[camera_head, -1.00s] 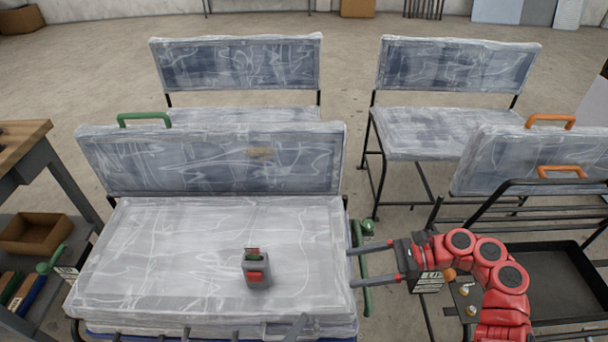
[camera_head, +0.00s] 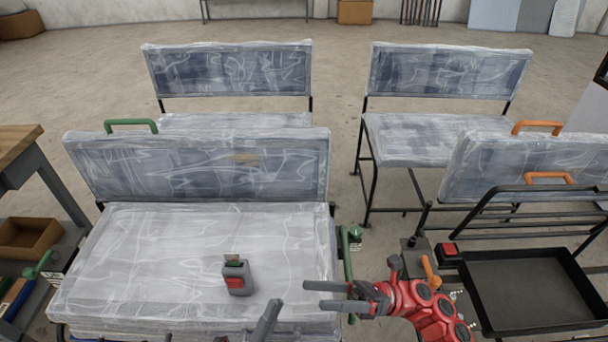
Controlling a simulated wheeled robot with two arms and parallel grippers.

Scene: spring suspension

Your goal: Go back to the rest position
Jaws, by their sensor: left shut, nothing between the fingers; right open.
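My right gripper (camera_head: 308,296) comes in on a red arm from the lower right. Its two grey fingers point left and stand apart with nothing between them. They are over the front right edge of the plastic-wrapped seat (camera_head: 130,250). A small grey device with a red button (camera_head: 238,278) stands upright on that seat, left of the fingertips and apart from them.
A green handle (camera_head: 346,260) runs along the seat's right side. A black tray (camera_head: 535,290) and a small red-topped box (camera_head: 448,250) are at the right. More wrapped seats (camera_head: 440,140) stand behind. A wooden-topped bench (camera_head: 18,150) is at the left. Floor shows between the seats.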

